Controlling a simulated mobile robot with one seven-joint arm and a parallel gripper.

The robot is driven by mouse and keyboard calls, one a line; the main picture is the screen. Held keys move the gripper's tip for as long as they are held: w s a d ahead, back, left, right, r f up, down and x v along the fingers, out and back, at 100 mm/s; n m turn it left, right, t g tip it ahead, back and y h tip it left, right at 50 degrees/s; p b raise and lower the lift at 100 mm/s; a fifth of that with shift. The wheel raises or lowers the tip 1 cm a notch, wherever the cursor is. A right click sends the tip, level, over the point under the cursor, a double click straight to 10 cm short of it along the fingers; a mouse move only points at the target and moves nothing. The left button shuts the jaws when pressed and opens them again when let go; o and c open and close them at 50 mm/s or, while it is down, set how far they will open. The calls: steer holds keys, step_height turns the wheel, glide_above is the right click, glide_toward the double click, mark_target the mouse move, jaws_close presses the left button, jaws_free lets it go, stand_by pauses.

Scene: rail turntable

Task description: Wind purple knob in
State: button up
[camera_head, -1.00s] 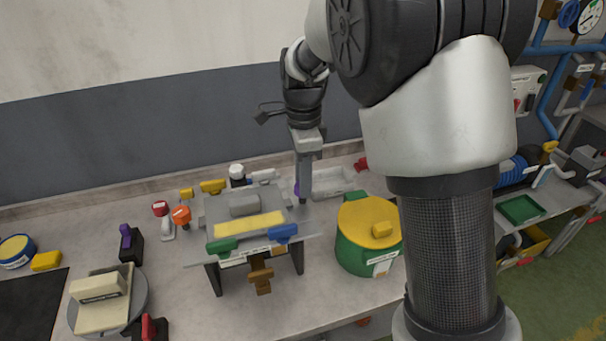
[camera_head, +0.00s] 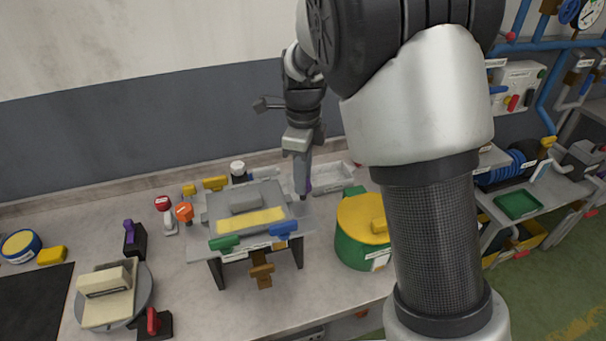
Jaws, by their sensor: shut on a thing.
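My gripper (camera_head: 303,188) points down at the right side of the grey table-like fixture (camera_head: 215,222). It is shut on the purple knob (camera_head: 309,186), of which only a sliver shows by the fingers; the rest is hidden. The fixture carries a grey block with a yellow strip, and has a green handle (camera_head: 224,242) and a blue handle (camera_head: 283,230) at its front edge. A brown knob (camera_head: 262,275) hangs below the front.
A green pot with a yellow lid (camera_head: 362,216) stands close right of the fixture. A clear tray (camera_head: 332,177) lies behind my gripper. Orange (camera_head: 184,211) and red (camera_head: 162,203) knobs stand left. A round turntable (camera_head: 142,297) sits front left.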

steer(key=o, duration=1)
steer(key=shift+o, duration=0.2)
step_height(320, 180, up, 18)
steer(key=shift+f, duration=0.25)
steer(key=shift+d, duration=0.1)
steer(key=s+d+f+n+t, duration=0.1)
steer(key=s+d+n+t, duration=0.1)
steer(key=s+d+n, duration=0.2)
steer(key=s+d+f+n+t, duration=0.1)
steer(key=s+d+n, duration=0.3)
steer(key=s+n, duration=0.6)
steer(key=s+d+f+n+t, duration=0.1)
steer(key=s+d+n+t, duration=0.1)
steer(key=s+d+n, duration=0.2)
steer(key=s+n, duration=0.3)
steer(key=s, duration=0.2)
steer(key=shift+f+t, duration=0.15)
steer(key=shift+t, duration=0.15)
